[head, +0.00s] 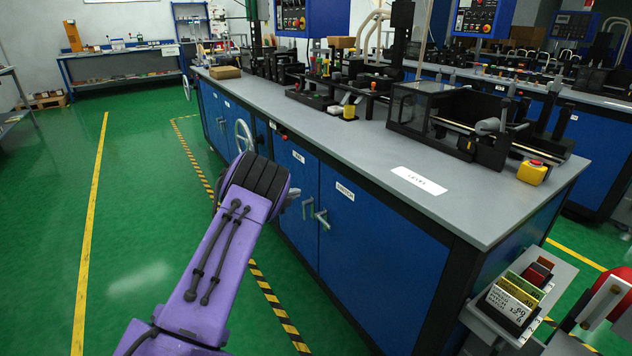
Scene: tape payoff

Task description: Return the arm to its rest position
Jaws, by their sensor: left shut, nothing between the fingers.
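My left arm is purple with a black ribbed joint and reaches up from the bottom left. Its gripper (294,197) shows only in small part as a grey tip just right of the black joint, in front of the blue cabinet (380,245) under the long bench. The gripper is shut and holds nothing. Most of it is hidden behind the joint, and I cannot tell how far it is from the cabinet doors. My right gripper is not in view.
The grey bench top (450,205) carries black machines and a yellow box with a red button (533,172). A handwheel (244,136) juts from the cabinet. A card holder (513,300) stands at bottom right. The green floor (140,200) on the left is clear.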

